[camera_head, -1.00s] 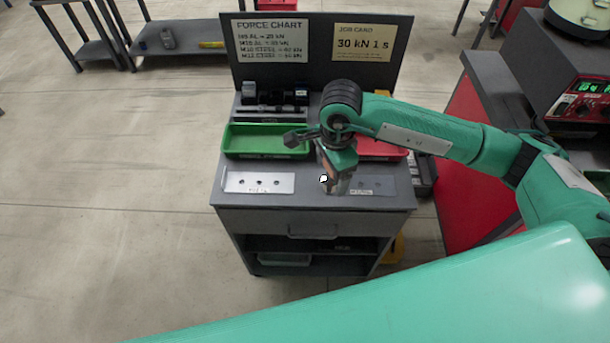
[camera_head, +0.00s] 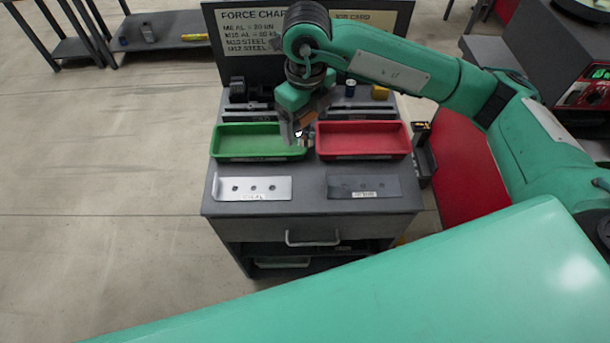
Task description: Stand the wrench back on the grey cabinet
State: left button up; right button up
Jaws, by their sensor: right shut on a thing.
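The grey cabinet (camera_head: 311,205) stands ahead of me, with a drawer in front and a sign panel at its back. My right gripper (camera_head: 299,138) points down over its top, at the gap between the green and red trays. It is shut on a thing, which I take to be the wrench. The fingers and wrist hide most of it, and only a small pale bit shows at the tips. I cannot tell whether it touches the cabinet. My left gripper is not in view.
A green tray (camera_head: 261,155) and a red tray (camera_head: 362,155) sit side by side on the cabinet. A pale plate (camera_head: 252,195) and a dark plate (camera_head: 363,194) lie in front. A red-sided machine stands at right.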

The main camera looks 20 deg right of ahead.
notch_tip(320, 180, down, 19)
jog(key=p, duration=0.4)
jog(key=shift+r, duration=0.2)
jog(key=o, duration=0.8)
jog(key=shift+f+b, duration=0.15)
jog(key=shift+b, duration=0.15)
jog(key=o, duration=0.4)
